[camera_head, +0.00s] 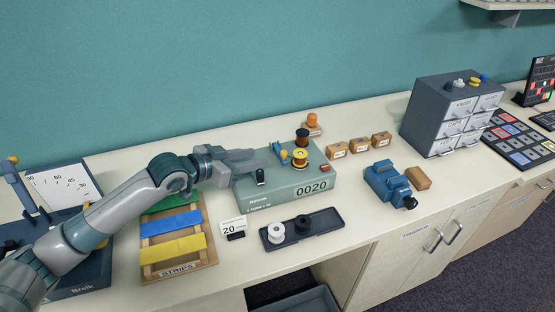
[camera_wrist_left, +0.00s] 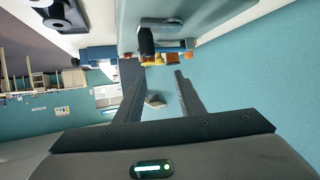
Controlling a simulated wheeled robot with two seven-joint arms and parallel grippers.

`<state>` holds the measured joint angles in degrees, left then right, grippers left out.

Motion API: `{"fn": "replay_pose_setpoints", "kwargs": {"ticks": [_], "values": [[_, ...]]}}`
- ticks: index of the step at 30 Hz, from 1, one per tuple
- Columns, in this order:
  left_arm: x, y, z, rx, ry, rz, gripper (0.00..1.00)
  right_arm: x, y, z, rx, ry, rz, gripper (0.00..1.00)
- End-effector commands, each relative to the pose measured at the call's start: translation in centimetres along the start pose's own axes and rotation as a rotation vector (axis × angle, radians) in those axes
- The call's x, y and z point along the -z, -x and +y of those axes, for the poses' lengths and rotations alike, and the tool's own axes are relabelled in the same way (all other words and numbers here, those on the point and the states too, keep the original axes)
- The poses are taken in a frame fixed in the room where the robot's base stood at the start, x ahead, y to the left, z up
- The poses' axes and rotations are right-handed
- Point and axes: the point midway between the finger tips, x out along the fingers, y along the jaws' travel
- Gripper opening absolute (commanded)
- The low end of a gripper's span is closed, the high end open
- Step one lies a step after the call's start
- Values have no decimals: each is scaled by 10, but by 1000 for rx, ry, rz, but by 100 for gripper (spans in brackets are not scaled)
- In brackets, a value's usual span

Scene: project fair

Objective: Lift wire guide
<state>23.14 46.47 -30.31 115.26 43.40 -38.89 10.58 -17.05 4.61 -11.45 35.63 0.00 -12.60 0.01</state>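The grey-green winder box (camera_head: 320,173) stands on the counter with the number 0020 on its front. On its top are a spool of yellow wire (camera_head: 300,158), a dark spool (camera_head: 302,137) and a small blue piece (camera_head: 277,150) that looks like the wire guide. A black knob (camera_head: 260,176) sits at the box's left end. My left gripper (camera_head: 262,158) is above the left end of the box, near the blue piece. In the left wrist view its fingers (camera_wrist_left: 160,92) are apart with nothing held between them. The black knob (camera_wrist_left: 146,40) shows beyond them. My right gripper is not in view.
A black tray (camera_head: 270,242) with a white and a black spool lies in front. A strips board (camera_head: 158,225) is left, a blue clamp-like device (camera_head: 385,182) right. Small cardboard boxes (camera_head: 359,145) and a drawer cabinet (camera_head: 428,115) stand farther right.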

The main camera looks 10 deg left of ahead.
Motion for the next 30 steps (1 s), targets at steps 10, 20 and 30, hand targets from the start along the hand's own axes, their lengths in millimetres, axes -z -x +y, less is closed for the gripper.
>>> {"fn": "replay_pose_setpoints", "kwargs": {"ticks": [10, 20, 30], "values": [[-4, -64, 0, -1, 0, 3, 35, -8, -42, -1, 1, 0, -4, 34], [-1, -99, 0, 0, 0, 1, 35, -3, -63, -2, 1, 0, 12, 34], [0, -104, 0, 0, 0, -1, 35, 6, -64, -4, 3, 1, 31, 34]]}}
